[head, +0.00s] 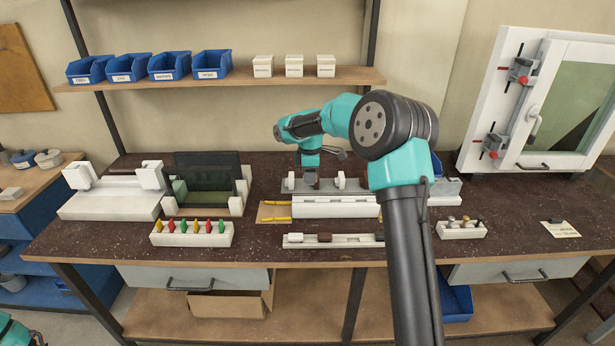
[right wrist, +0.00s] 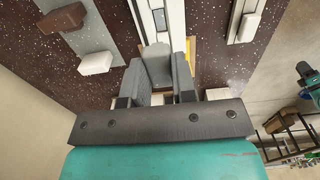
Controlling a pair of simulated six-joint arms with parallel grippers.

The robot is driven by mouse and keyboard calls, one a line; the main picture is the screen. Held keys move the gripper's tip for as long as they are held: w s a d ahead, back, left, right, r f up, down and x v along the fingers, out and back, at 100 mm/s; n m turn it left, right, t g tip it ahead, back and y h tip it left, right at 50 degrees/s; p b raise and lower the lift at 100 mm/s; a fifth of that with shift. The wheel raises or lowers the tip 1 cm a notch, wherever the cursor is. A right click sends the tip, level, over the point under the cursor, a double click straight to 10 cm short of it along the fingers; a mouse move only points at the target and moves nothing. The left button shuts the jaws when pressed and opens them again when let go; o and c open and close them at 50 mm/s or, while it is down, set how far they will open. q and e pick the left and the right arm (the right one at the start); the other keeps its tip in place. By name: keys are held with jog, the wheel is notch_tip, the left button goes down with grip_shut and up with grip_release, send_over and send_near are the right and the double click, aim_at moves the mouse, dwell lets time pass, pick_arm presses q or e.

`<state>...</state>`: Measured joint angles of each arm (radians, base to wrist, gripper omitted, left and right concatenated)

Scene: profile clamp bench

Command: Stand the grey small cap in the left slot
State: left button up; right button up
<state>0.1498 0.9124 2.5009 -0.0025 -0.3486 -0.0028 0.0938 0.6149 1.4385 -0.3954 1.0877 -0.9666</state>
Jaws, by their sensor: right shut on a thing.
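My right gripper (head: 309,182) points down over the middle of the bench, near the left part of the grey plate in the head view. In the right wrist view my right gripper (right wrist: 159,85) is shut on a grey piece, which I take for the grey small cap (right wrist: 156,62). It sits between the fingers near the end of the long white profile (right wrist: 172,18). In the head view I cannot tell the cap from the fingers. The long white profile (head: 335,207) lies in front of the plate. I cannot tell which opening is the left slot. My left gripper is out of view.
The grey plate (head: 325,186) carries white blocks. A front rail (head: 350,242) holds a white block (head: 295,238) and a brown block (head: 325,237). A tray of coloured pegs (head: 192,238) and a small white holder (head: 461,232) flank it. Bare bench lies between these fixtures.

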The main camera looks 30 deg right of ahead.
jog(key=shift+f, duration=0.1)
send_over(310, 202)
jog(key=shift+f, duration=3.1)
jog(key=shift+f, duration=0.65)
jog(key=o, duration=1)
jog(key=shift+r, duration=4.05)
